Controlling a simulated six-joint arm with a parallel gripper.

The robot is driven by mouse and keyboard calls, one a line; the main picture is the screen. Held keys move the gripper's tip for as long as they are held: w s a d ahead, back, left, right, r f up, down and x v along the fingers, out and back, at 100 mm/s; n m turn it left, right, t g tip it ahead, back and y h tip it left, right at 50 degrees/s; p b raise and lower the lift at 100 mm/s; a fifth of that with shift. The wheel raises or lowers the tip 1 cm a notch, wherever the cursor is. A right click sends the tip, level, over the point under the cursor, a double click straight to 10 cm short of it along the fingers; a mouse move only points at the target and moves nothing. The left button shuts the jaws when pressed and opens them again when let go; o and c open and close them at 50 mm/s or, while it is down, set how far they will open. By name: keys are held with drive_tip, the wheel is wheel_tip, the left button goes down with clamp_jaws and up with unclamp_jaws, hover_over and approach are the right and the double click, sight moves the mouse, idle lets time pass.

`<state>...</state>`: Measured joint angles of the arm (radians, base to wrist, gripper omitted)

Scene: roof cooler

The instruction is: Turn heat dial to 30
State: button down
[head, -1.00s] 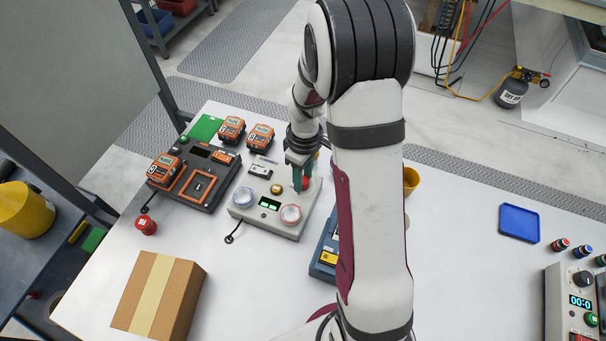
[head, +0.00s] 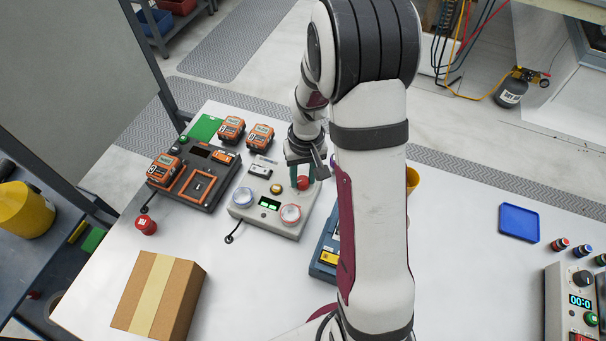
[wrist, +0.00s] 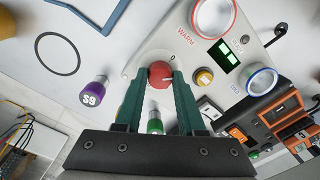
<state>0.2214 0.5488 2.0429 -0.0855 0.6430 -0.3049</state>
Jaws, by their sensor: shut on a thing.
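The red heat dial (head: 303,184) sits at the right corner of the pale control box (head: 262,225). My gripper (head: 302,182) is down over it, with one green finger on each side. In the wrist view my gripper (wrist: 160,82) is shut on the round red dial (wrist: 160,72). A short pale mark shows on the right part of the dial's face. A "0" is printed on the panel beside the dial; other scale marks are hidden or too small to read.
The box also carries a blue-ringed dish (head: 243,197), a red-ringed dish marked WARM (wrist: 213,15), a yellow button (wrist: 204,77) and a lit green display (wrist: 224,56). A purple-sided cap (wrist: 93,92) stands near the box. A cardboard box (head: 158,295) stands in front.

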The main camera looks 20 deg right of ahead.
sight(306, 180)
drive_tip(key=shift+m, duration=1.9)
drive_tip(key=c, duration=0.5)
unclamp_jaws()
drive_tip(key=r, duration=1.6)
drive_tip(key=shift+s+d, duration=0.2)
drive_tip(key=shift+d, duration=0.1)
drive_tip(key=shift+f, duration=0.1)
